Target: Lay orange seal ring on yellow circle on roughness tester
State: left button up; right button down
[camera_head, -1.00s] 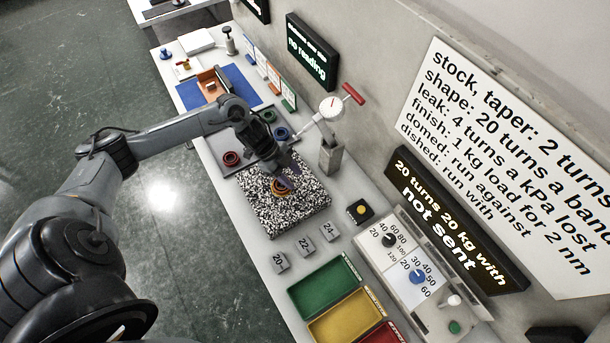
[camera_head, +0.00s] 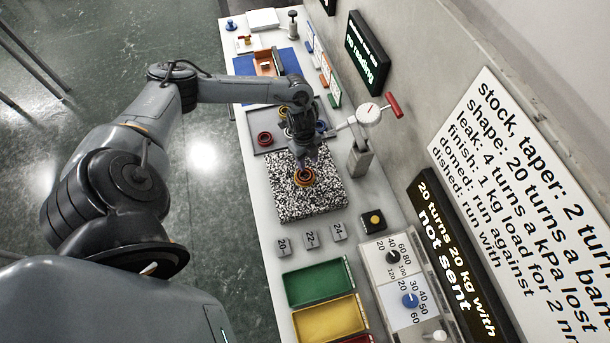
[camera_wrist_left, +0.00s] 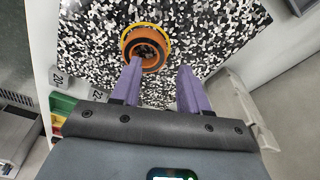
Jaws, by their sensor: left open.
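The orange seal ring (camera_head: 304,178) lies on the black-and-white speckled block (camera_head: 290,208), which seems to be the roughness tester. In the left wrist view the orange ring (camera_wrist_left: 146,58) has a yellow circle (camera_wrist_left: 126,36) showing as a rim along its upper and side edges. The ring looks flat and roughly within that circle; exact centring I cannot tell. My left gripper (camera_wrist_left: 160,68) is open, its purple fingers apart. The left fingertip is close to the ring's lower edge in the picture, the right one stands clear of it. Whether they touch is unclear. My right gripper is out of view.
A dial gauge on a stand (camera_head: 362,160) stands right of the block. A grey tray with a red ring (camera_head: 264,139) and a blue ring lies behind. Numbered blocks (camera_head: 311,239), a green bin (camera_head: 318,283) and a yellow bin (camera_head: 330,320) are in front.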

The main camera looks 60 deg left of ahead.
aim_at(310, 171)
pick_arm(q)
jog(key=shift+w+d+f, duration=0.1)
jog(key=shift+d+f, duration=0.1)
jog(key=shift+f, duration=0.6)
jog(key=shift+w+d+f, duration=0.1)
jog(key=shift+d+f, duration=0.05)
jog(key=shift+f, duration=0.65)
jog(key=shift+d+f, duration=0.2)
jog(key=shift+f, duration=0.6)
grip_shut()
